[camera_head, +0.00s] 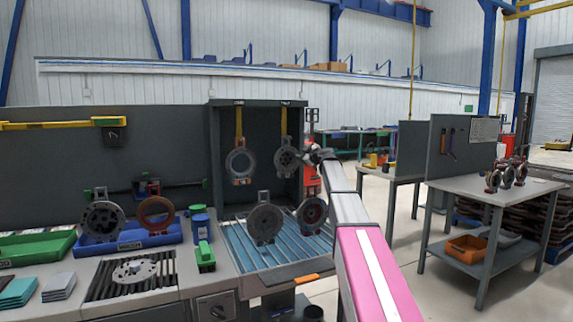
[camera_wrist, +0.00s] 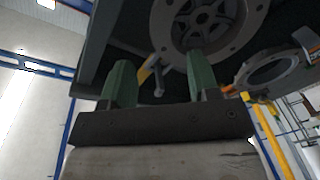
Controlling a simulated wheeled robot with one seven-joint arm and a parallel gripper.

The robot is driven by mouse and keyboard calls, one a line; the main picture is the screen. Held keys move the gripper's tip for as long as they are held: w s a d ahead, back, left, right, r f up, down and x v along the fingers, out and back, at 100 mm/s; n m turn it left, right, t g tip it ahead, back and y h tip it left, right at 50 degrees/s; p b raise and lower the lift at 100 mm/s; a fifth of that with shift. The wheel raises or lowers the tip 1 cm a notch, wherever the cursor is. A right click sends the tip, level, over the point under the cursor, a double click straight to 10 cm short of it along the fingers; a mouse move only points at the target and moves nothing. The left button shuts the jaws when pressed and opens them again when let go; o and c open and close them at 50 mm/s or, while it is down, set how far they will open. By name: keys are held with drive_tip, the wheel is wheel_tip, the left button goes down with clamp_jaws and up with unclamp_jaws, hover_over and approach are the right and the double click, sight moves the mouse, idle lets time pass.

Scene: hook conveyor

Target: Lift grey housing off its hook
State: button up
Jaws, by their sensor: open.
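Two round housings hang from yellow hooks inside a dark cabinet. The right one, a dark grey flanged housing (camera_head: 287,158) with a spoked centre, hangs just left of my gripper (camera_head: 316,154). The left one is a lighter grey ring (camera_head: 240,164) with an open middle and an orange mark at its bottom. In the wrist view my gripper (camera_wrist: 158,62) has its green fingers apart with nothing between them. The spoked housing (camera_wrist: 232,45) is large beyond the fingertips, and the open ring (camera_wrist: 268,74) is to its right. Contact with the spoked housing is not visible.
Two more housings stand upright on the blue slatted rack (camera_head: 260,258) below. The dark cabinet (camera_head: 217,150) walls surround the hooks. A blue tray (camera_head: 125,243) with parts and a green block (camera_head: 205,257) are on the left bench. A side table (camera_head: 480,190) is at right.

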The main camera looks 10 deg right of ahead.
sight(295, 152)
drive_tip(key=x, duration=0.7)
drive_tip(key=shift+w+a+f, duration=0.1)
drive_tip(key=shift+a+f, duration=0.1)
drive_tip(key=shift+a, duration=0.05)
drive_tip(key=c, duration=1)
